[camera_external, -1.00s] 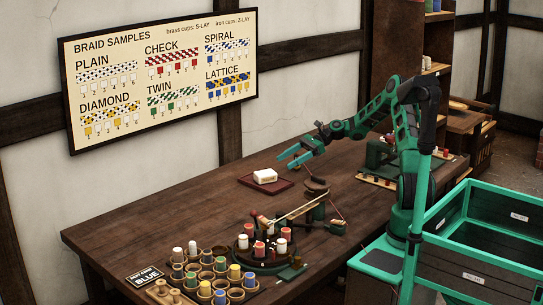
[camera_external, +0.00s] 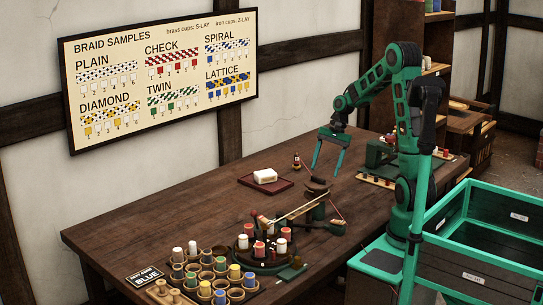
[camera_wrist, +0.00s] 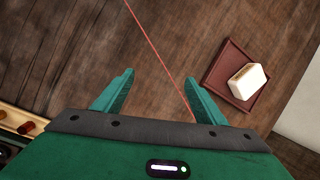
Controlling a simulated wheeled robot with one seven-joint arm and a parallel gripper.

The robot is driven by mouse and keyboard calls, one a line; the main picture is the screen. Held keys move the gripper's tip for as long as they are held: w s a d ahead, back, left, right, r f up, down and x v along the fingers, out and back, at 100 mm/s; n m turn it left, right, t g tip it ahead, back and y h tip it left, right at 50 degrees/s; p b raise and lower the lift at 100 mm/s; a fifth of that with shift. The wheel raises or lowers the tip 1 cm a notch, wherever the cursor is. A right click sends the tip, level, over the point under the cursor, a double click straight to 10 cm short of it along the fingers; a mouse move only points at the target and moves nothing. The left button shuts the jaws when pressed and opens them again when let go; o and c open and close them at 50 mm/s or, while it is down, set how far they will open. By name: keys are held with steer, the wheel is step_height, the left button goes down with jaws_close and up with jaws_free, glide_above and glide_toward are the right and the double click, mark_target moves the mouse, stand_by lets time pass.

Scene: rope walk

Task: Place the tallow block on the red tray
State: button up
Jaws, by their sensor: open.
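The tallow block (camera_external: 265,175), a cream-white block with faint marks on its side, rests on the red tray (camera_external: 285,187), a shallow dark-red tray on the bench. The wrist view shows the block (camera_wrist: 246,82) inside the rim of the tray (camera_wrist: 213,78), off to the right of my fingers. My gripper (camera_external: 328,170) is open, its fingers pointing down, to the right of the tray and apart from the block. In the wrist view nothing is between its fingertips (camera_wrist: 155,85).
A small dark bottle-like object (camera_external: 296,161) stands behind the tray. A wooden device with a taut cord (camera_external: 300,208) and a round stand of bobbins (camera_external: 262,250) are in front. Several cups (camera_external: 208,275) fill the near end. The bench left of the tray (camera_external: 170,215) is clear.

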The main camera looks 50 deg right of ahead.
steer(key=s+d+r+n+h, duration=0.1)
steer(key=s+r+n, duration=0.2)
steer(key=s, duration=1.1)
steer(key=s+d+r+n+h, duration=0.2)
steer(key=s+r+n, duration=0.1)
steer(key=s, duration=1.1)
steer(key=shift+s+r+n+g+h, duration=0.15)
steer(key=shift+s+n+g+h, duration=0.15)
steer(key=shift+n+g, duration=0.15)
